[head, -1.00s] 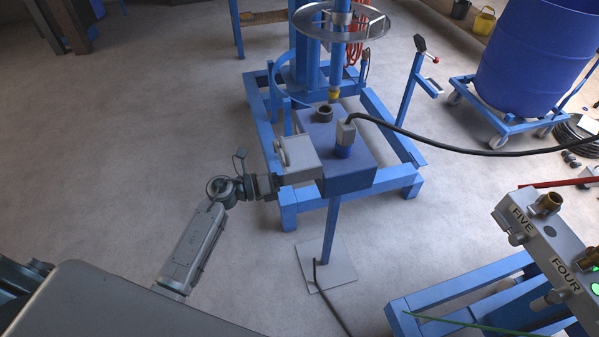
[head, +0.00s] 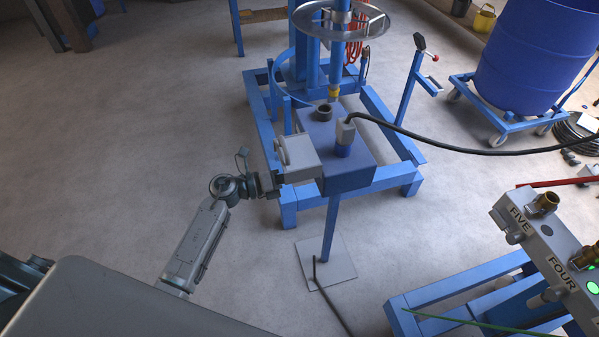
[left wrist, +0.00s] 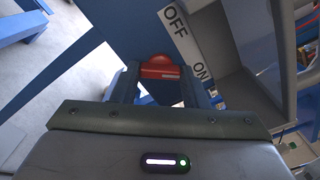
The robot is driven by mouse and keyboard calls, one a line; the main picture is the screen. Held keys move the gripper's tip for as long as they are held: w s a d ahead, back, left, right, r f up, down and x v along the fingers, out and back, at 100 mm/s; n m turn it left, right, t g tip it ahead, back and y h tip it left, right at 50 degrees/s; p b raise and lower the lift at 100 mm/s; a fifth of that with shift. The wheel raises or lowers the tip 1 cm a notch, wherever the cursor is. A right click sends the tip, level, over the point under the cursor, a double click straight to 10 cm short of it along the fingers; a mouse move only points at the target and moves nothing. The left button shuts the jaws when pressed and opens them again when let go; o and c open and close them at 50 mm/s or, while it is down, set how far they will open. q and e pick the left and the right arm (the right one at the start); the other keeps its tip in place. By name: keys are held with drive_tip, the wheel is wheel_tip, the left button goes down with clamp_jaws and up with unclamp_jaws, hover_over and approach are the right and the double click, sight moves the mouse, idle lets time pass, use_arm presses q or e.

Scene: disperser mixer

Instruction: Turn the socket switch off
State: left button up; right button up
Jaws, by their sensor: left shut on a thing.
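The socket box (head: 345,172) is a blue box on a post, with a grey socket housing on its left side and a plug with a black cable (head: 345,134) on top. In the left wrist view, a red switch knob (left wrist: 160,68) sits beside a white label (left wrist: 186,38) reading OFF and ON. My left gripper (left wrist: 160,84) is shut on the red switch, one finger on each side of it. In the head view my left gripper (head: 277,180) is at the box's left face, and the switch is hidden there. My right gripper is not in view.
The post stands on a square floor plate (head: 326,264). A blue mixer frame (head: 290,205) stands behind the box. A blue drum (head: 530,55) is on a wheeled dolly at the right. A grey panel (head: 545,236) marked FIVE and FOUR is at the lower right. Open floor lies left.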

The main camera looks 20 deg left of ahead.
use_arm(q)
drive_tip(key=shift+n+p, duration=6.75)
drive_tip(key=shift+n, duration=0.95)
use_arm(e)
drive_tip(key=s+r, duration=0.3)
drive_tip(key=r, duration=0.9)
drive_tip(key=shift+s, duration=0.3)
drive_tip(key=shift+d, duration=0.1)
use_arm(q)
drive_tip(key=o, duration=1)
drive_tip(key=shift+b+v, duration=1.7)
drive_tip(key=shift+v, duration=3.75)
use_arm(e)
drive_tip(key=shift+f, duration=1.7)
